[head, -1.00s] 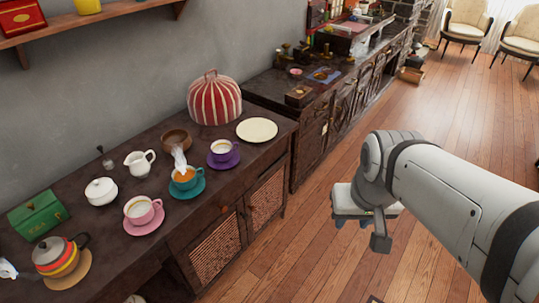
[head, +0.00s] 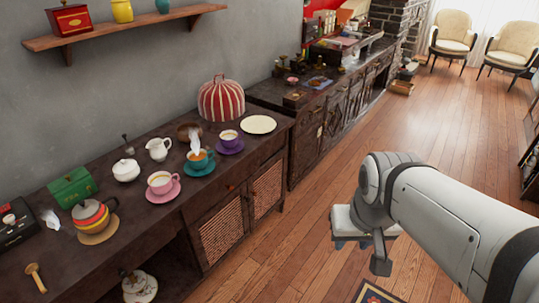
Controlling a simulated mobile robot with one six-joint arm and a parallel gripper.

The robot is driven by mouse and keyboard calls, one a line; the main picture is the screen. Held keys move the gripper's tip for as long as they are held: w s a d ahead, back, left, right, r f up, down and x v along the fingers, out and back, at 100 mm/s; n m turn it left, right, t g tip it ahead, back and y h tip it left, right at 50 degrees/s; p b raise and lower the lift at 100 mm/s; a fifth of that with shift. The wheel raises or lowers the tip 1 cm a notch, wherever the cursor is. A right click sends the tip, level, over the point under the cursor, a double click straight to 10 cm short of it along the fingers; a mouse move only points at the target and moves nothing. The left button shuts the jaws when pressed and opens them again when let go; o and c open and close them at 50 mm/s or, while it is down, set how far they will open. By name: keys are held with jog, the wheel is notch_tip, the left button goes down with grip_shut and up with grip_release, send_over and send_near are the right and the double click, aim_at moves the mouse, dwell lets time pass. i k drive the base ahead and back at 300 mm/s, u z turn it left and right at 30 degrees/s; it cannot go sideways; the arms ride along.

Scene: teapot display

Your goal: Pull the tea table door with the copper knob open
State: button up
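The dark wooden tea table (head: 145,215) runs along the wall on the left. Its front has two woven-panel doors, a left one (head: 220,232) and a right one (head: 267,188), and both look shut. A small orange-brown knob (head: 229,188) shows near the top of the left door; it is too small to be sure that it is copper. My gripper (head: 352,243) hangs over the wooden floor to the right of the doors, well apart from them. Its fingers are mostly hidden under its white body, so its opening cannot be judged. Nothing is seen in it.
Cups on saucers, including a pink one (head: 163,197), a striped teapot (head: 93,216), a green box (head: 72,187) and a striped cosy (head: 221,98) stand on the top. A white pot (head: 140,286) sits in the open lower space. The floor (head: 320,215) before the doors is clear.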

aim_at(266, 187)
jog(key=u, duration=0.15)
jog(key=i, duration=0.95)
jog(key=z, duration=0.1)
